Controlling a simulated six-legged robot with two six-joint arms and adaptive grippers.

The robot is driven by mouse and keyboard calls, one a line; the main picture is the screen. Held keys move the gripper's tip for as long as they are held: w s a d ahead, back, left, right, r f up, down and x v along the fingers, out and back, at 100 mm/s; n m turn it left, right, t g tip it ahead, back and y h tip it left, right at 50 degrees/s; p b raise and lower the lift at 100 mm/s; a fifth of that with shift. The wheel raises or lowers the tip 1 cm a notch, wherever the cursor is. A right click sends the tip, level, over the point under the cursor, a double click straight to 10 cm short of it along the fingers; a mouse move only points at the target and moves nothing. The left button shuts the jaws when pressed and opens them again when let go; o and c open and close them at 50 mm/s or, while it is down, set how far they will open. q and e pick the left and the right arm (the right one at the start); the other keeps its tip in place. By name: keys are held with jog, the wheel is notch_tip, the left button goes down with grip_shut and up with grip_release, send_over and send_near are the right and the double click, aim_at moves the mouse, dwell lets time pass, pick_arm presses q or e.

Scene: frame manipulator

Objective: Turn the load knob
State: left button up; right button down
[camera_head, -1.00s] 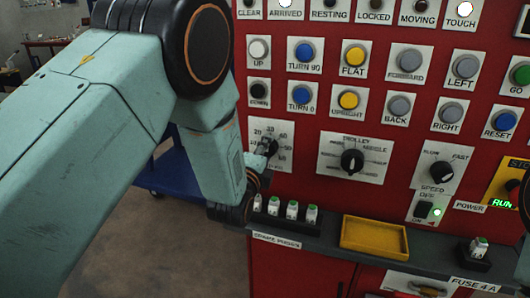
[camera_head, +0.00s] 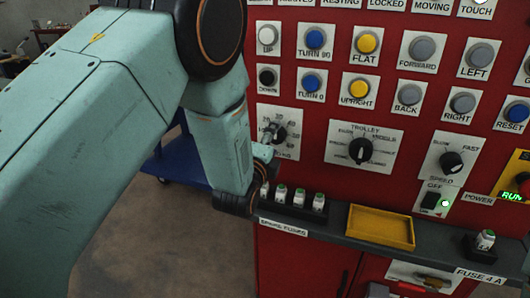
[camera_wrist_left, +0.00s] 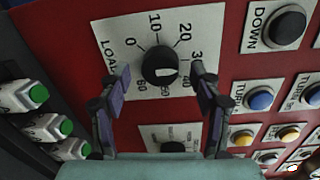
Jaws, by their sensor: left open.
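The load knob (camera_head: 279,134) is a black round knob on a white dial plate marked with numbers, on the red panel. It also shows in the left wrist view (camera_wrist_left: 161,66), with a pale mark on its face. My left gripper (camera_head: 265,152) is at the lower left of the plate in the head view, partly hidden by my own arm. In the left wrist view my left gripper (camera_wrist_left: 160,88) is open, one finger on each side of the knob, with gaps between them and the knob. Whether its tips touch the plate is unclear. My right gripper is not clearly in view.
The trolley knob (camera_head: 360,150) is right of the load plate, and the speed knob (camera_head: 451,162) farther right. Button rows are above. Below is a grey ledge with several spare fuses (camera_head: 299,197) and a yellow tray (camera_head: 380,226).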

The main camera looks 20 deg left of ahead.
pick_arm(q)
jog(key=s, duration=1.1)
jog(key=shift+r, duration=0.2)
jog(key=s+a+f+n+g, duration=0.1)
jog(key=s+f+n+g, duration=0.5)
jog(key=f, duration=0.4)
jog(key=s+a+f+n+g, duration=0.2)
jog(key=s+f+n+g, duration=0.1)
jog(key=s+f+n, duration=0.45)
jog(key=s+f+n+g, duration=0.3)
jog(key=s+f, duration=0.3)
jog(key=s, duration=0.5)
jog(key=s+f+n+g, duration=0.3)
jog(key=s+f+g, duration=0.2)
jog(key=s, duration=0.5)
notch_tip(320, 180, down, 2)
jog(key=shift+s+a+f+g, duration=0.1)
jog(key=shift+s+a+g, duration=0.2)
jog(key=shift+s+a, duration=0.1)
